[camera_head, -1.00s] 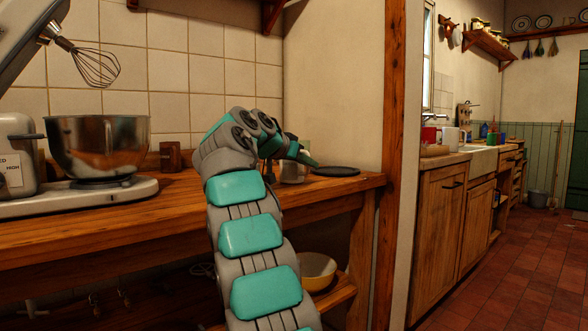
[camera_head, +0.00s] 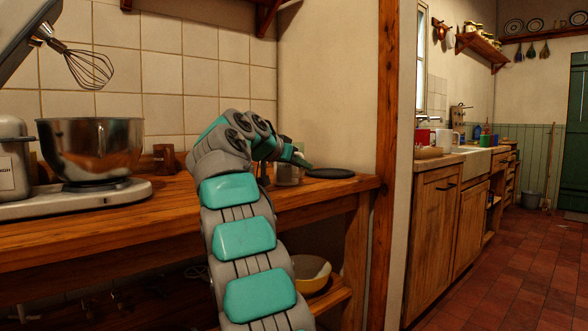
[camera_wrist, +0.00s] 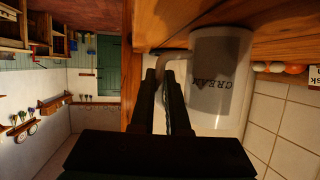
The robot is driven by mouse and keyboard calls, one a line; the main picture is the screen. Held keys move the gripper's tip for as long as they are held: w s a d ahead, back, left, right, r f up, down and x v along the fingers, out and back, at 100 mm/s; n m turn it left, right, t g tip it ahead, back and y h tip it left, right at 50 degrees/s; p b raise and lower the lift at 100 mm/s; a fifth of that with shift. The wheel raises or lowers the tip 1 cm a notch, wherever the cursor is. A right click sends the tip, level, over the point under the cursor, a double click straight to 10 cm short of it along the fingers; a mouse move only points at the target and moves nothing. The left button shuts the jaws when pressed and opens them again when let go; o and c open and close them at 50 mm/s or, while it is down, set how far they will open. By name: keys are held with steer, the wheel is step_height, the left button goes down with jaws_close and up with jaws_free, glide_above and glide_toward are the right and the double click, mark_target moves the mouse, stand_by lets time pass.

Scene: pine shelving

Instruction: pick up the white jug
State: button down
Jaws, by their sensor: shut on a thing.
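The white jug (camera_wrist: 222,72), with the dark word CREAM on its side, is close up in the wrist view, which is turned upside down. My gripper (camera_wrist: 172,64) is shut on its handle (camera_wrist: 166,58). The jug's base is close to the wooden worktop; I cannot tell whether it touches. In the head view the jug (camera_head: 290,175) shows only in part behind my gripper (camera_head: 272,170), at the right end of the worktop.
A dark round plate (camera_head: 330,173) lies just right of the jug. A steel mixer bowl (camera_head: 92,150) and a small brown block (camera_head: 165,158) stand to the left on the worktop (camera_head: 110,222). A tiled wall (camera_head: 205,75) is behind. A yellow bowl (camera_head: 311,274) sits on the lower shelf.

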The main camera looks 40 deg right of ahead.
mark_target(303, 157)
steer(key=shift+r, duration=0.2)
steer(key=shift+r+p, duration=1.55)
steer(key=shift+r, duration=0.15)
steer(key=shift+s+f+b, duration=0.2)
steer(key=shift+s+b, duration=0.05)
steer(key=shift+b, duration=0.25)
steer(key=shift+s+a+b, duration=0.15)
steer(key=shift+s+b, duration=0.7)
steer(key=shift+s, duration=0.2)
steer(key=s+a+r+b, duration=0.1)
steer(key=s+b, duration=0.2)
steer(key=s, duration=1)
steer(key=shift+s+a+r+b, duration=0.15)
steer(key=shift+a+r+b, duration=0.15)
steer(key=shift+a+r, duration=0.05)
